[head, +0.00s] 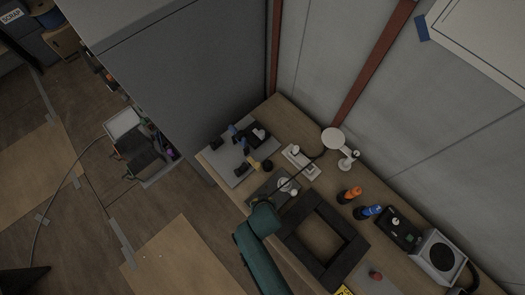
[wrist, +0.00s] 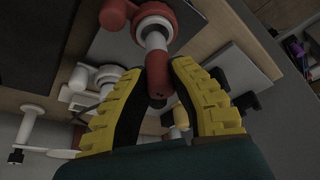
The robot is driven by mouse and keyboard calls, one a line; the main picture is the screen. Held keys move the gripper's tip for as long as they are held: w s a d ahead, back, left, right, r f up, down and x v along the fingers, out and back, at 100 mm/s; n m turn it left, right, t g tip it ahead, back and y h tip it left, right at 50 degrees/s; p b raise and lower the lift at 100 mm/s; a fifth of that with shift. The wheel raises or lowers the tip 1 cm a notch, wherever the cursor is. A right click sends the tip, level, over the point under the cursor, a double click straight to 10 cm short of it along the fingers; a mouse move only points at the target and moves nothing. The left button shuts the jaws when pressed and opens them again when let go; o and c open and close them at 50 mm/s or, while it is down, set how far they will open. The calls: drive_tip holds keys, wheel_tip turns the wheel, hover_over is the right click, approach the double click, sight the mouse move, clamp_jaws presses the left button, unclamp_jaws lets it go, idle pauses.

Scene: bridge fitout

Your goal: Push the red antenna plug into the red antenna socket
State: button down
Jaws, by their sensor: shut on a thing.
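In the wrist view my gripper (wrist: 160,76) has its yellow, dark-padded fingers shut on the dark red antenna plug (wrist: 157,82). A white cylindrical section (wrist: 157,40) shows just beyond the plug, in line with it. Beyond that is a red ring-shaped part (wrist: 153,11), which looks like the red antenna socket, over a grey plate (wrist: 118,45). Plug and socket line up in this view; I cannot tell how deep the plug sits. In the head view my teal arm reaches the grey plate (head: 262,187) and hides the plug and socket.
A dark square frame (head: 325,240) lies right of the arm. A white strip (head: 300,161), a white lamp (head: 334,138), and orange (head: 350,194) and blue (head: 368,211) items stand behind. A board with blue-handled clamps (head: 235,158) lies left. A dark cable arches over the plate.

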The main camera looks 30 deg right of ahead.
drive_tip(key=shift+f+b, duration=0.55)
drive_tip(key=shift+f, duration=0.35)
drive_tip(key=shift+f+b, duration=0.6)
drive_tip(key=shift+f, duration=0.15)
drive_tip(key=shift+f, duration=0.1)
drive_tip(key=c, duration=1)
unclamp_jaws()
